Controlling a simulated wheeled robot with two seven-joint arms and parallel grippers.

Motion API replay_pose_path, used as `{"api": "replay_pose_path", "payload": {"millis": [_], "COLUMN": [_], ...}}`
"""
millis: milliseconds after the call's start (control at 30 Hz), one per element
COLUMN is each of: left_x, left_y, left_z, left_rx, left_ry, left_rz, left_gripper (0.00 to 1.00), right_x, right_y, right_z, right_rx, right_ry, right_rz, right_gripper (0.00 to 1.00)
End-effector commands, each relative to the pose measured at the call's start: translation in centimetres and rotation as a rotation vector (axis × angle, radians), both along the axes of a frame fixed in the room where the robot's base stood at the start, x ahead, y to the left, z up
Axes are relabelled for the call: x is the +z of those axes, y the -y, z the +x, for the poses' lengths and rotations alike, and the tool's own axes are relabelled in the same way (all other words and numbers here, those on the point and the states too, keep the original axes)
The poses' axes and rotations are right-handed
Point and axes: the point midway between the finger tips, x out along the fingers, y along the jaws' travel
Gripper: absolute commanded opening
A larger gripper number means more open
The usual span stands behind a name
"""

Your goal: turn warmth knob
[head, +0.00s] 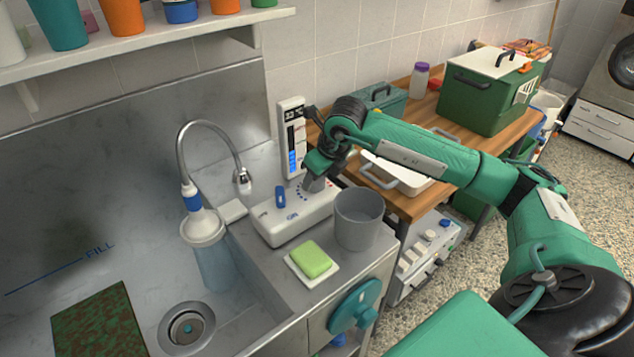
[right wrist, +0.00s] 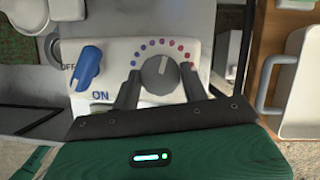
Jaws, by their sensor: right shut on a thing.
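The warmth knob (right wrist: 160,74) is a round grey knob with a pale pointer line, ringed by dots running from blue to red. It sits on a white control box (head: 272,225) on the counter beside the sink. In the right wrist view my right gripper (right wrist: 158,88) has one dark finger on each side of the knob and is shut on it. In the head view my right gripper (head: 314,184) reaches down to the box and hides most of the knob. A blue lever (right wrist: 87,68) stands left of the knob between OFF and ON labels. My left gripper is out of view.
A tall display (head: 291,140) with a blue bar stands behind the box. A grey cup (head: 358,219) is close to its right, and a green sponge (head: 311,259) lies in front. The steel sink (head: 130,240) with a curved tap is left. A green case (head: 488,95) stands on the wooden table.

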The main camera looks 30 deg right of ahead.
Motion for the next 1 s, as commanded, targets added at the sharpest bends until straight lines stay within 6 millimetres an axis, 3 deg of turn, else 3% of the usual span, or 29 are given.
{"api": "replay_pose_path", "payload": {"millis": [300, 767, 800, 900, 1000], "left_x": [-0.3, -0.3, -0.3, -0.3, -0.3], "left_y": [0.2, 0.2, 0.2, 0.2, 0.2], "left_z": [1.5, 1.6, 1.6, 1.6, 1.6], "left_rx": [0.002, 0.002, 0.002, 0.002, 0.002], "left_ry": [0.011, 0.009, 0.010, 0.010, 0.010], "left_rz": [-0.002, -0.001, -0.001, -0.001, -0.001], "left_gripper": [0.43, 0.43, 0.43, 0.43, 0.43], "right_x": [0.0, 0.0, 0.1, 0.0, 0.0], "right_y": [-0.1, 0.0, 0.0, 0.0, -0.1], "right_z": [0.0, 0.0, 0.0, 0.0, 0.0], "right_rx": [-0.104, -0.119, -0.119, -0.119, -0.119], "right_ry": [0.002, 0.000, 0.000, 0.000, 0.000], "right_rz": [0.000, 0.000, 0.000, 0.000, 0.000], "right_gripper": [0.22, 0.22, 0.48, 0.66, 0.66]}}
